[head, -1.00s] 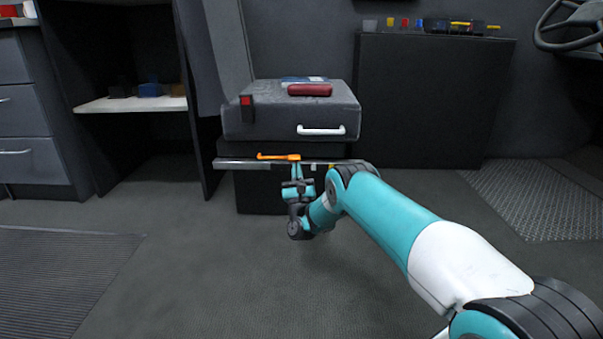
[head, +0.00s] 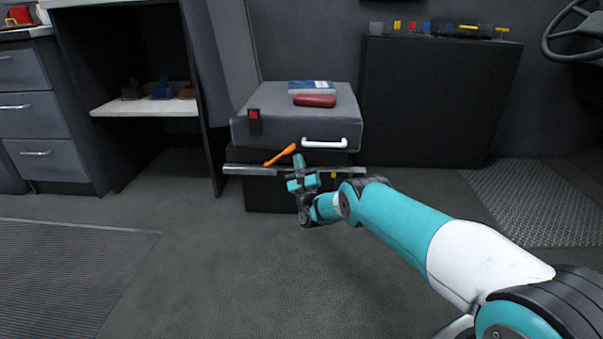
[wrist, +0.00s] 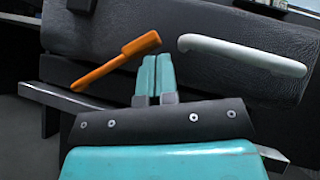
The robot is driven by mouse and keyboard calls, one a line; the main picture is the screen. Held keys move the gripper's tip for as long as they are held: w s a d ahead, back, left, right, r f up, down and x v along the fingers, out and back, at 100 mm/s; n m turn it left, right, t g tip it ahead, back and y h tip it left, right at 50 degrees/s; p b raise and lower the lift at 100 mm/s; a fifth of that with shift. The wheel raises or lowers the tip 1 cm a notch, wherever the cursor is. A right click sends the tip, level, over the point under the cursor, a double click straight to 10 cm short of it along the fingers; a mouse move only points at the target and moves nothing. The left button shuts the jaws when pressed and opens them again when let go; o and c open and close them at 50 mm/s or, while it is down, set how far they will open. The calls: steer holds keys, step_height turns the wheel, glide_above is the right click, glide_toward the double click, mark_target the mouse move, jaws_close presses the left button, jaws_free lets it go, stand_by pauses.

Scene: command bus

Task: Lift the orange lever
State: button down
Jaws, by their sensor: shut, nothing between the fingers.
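The orange lever (head: 279,155) is on the front of the seat base, just above a metal rail (head: 245,169). It is tilted, with its right end higher than its left. In the wrist view the orange lever (wrist: 117,61) lies left of my fingertips, its thick upper end close to them. My gripper (head: 298,160) is at the right end of the lever. Its teal fingers (wrist: 155,72) are pressed together and hold nothing. I cannot tell whether a finger touches the lever.
A white handle (head: 324,143) is on the seat cushion front, right of the lever. A red case (head: 314,101) and a blue book (head: 311,87) lie on the grey seat (head: 270,108). A dark cabinet (head: 435,105) stands to the right. The floor in front is clear.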

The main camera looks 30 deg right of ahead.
steer(key=shift+w+a+r+p, duration=0.15)
steer(key=shift+a+r+p, duration=0.15)
steer(key=shift+r+p, duration=0.35)
steer(key=shift+a+r, duration=0.1)
steer(key=shift+r, duration=0.15)
